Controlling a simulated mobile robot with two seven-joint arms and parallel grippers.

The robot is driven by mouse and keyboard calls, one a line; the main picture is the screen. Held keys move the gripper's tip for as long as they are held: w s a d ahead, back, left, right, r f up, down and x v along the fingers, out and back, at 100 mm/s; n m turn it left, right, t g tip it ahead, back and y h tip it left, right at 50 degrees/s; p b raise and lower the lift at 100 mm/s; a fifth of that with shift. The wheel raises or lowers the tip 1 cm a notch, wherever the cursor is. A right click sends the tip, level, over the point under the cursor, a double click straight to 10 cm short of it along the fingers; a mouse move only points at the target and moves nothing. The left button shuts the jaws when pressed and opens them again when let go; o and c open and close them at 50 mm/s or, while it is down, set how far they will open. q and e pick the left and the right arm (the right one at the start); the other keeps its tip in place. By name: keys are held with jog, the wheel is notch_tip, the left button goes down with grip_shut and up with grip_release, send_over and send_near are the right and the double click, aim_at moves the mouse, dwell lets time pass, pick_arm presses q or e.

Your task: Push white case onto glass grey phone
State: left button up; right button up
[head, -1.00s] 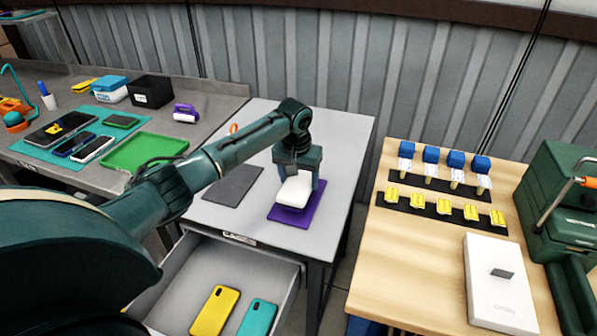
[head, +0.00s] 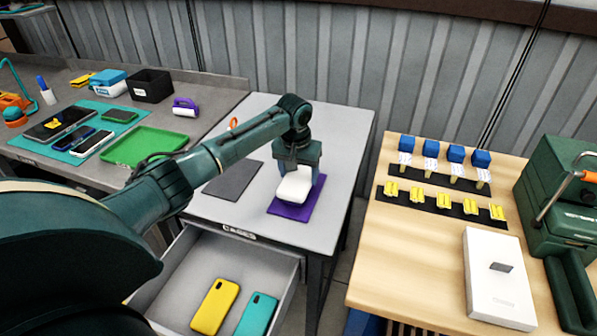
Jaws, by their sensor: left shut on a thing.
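My left gripper (head: 297,172) points down over the grey table and is shut on the white case (head: 294,188). The case is at the purple mat (head: 291,209), tilted a little; whether it touches the mat is hard to tell. No phone shows clearly under the case. On the teal mat (head: 68,147) at the left bench lie several dark phones, one with a light edge (head: 92,145); I cannot tell which is the glass grey one. My right gripper is not in view.
A dark grey mat (head: 233,181) lies left of the purple one. An open drawer (head: 180,276) below holds a yellow case (head: 214,306) and a teal case (head: 257,314). A green tray (head: 143,146) sits on the left bench. A wooden table (head: 405,262) stands right.

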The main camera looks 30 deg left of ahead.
pick_arm(q)
jog(key=o, duration=1)
jog(key=shift+r, duration=0.1)
jog(key=r, duration=0.4)
jog(key=s+r, duration=0.1)
jog(key=r, duration=0.3)
jog(key=s+r+b, duration=0.1)
jog(key=r, duration=0.3)
jog(key=shift+d+r, duration=0.25)
jog(key=shift+r, duration=0.15)
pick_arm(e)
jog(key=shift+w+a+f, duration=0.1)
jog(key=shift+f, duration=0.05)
